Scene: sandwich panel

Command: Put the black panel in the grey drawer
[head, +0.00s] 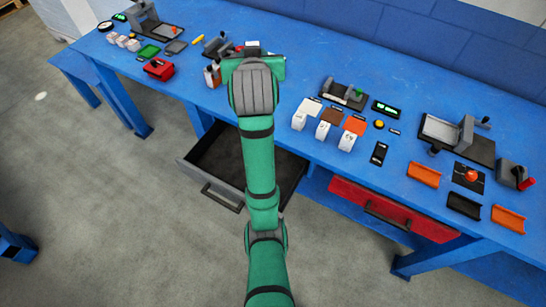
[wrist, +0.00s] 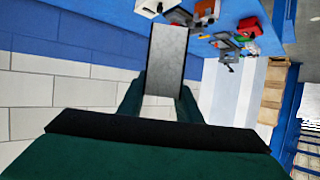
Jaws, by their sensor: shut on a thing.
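My gripper (head: 252,66) is above the back part of the blue bench in the head view, with its fingers mostly hidden by my wrist. In the wrist view my gripper (wrist: 165,92) is shut on a flat rectangular panel (wrist: 168,58) with a grey, lit face and dark edges. I cannot tell for sure whether this is the black panel. The grey drawer (head: 222,185) is pulled open below the bench front, left of my arm. Its dark inside looks empty where it shows; my arm hides part of it. A black, tray-like piece (head: 464,206) lies at the bench's right.
White blocks (head: 322,131), small plates and a black fixture (head: 460,138) stand on the bench. Orange pieces (head: 423,174) lie near the right front. A red box (head: 159,69) is at the left. The floor before the bench is clear.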

